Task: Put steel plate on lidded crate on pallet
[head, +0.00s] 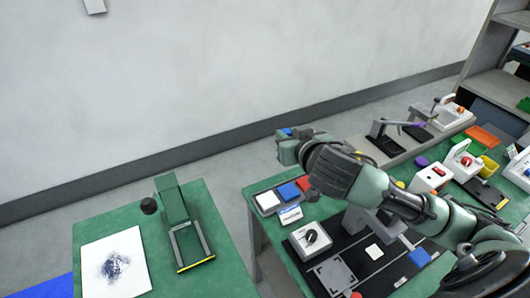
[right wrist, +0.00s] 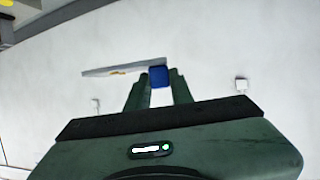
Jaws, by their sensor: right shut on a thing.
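My right gripper (head: 287,146) is raised above the back edge of the right-hand green bench, against the wall. In the right wrist view its two fingers (right wrist: 159,82) are closed on a small blue block (right wrist: 158,75). A thin grey plate (right wrist: 112,70), seen nearly edge-on, reaches left from the block. It looks like the steel plate with the block as its grip, but I cannot tell how they join. A bit of blue (head: 288,131) shows at the gripper in the head view. No lidded crate or pallet is in view. My left gripper is not in view.
A left green table (head: 215,190) holds a white sheet (head: 95,250) with a dark smudge and a green fixture (head: 172,203) with a black ball. The right bench carries a black mat, small coloured boxes and devices. A grey shelf (head: 495,85) stands at far right.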

